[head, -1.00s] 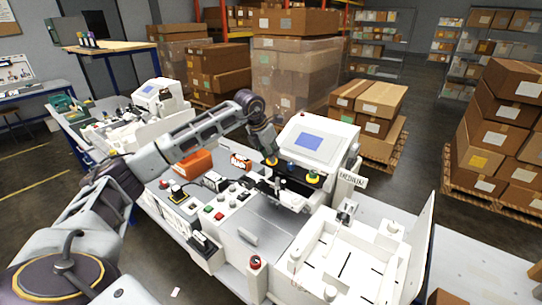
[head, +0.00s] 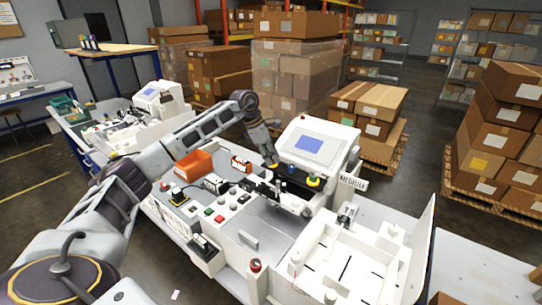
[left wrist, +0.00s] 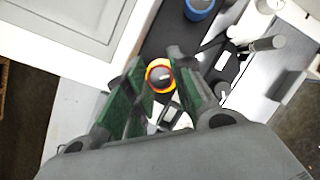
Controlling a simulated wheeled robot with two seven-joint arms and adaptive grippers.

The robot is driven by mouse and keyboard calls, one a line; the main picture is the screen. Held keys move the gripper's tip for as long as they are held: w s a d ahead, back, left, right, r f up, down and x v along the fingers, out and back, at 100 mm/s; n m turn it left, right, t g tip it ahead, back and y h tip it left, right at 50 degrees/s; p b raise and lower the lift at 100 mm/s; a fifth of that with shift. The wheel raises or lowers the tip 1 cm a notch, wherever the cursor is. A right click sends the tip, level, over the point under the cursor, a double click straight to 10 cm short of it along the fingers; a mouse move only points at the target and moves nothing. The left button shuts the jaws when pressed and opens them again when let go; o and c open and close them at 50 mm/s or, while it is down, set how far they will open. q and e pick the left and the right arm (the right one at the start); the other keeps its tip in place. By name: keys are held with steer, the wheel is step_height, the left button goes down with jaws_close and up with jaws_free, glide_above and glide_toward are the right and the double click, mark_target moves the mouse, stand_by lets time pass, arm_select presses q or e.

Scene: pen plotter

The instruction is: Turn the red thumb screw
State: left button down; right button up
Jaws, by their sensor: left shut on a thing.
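The red thumb screw (left wrist: 160,77) shows in the left wrist view as a round knob with a red and yellow rim and a dark centre with a pale mark. It lies between the tips of my left gripper (left wrist: 158,66), which is shut on it. In the head view my left gripper (head: 273,158) reaches down to the left end of the row of knobs below the machine's screen. It mostly hides the screw there. My right gripper is not in view.
The white machine's sloped screen housing (head: 325,150) rises close behind. An orange bin (head: 194,166) stands under my left forearm. Cartons on pallets stand farther back.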

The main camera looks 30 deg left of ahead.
arm_select(q)
steer(key=shift+w+m+g+h, duration=0.1)
steer(key=shift+m+g+h, duration=0.3)
steer(key=shift+m, duration=1.2)
steer(key=shift+a, duration=0.1)
steer(key=c, duration=1.2)
jaws_free()
steer(key=shift+m+g, duration=0.3)
steer(key=v, duration=1.2)
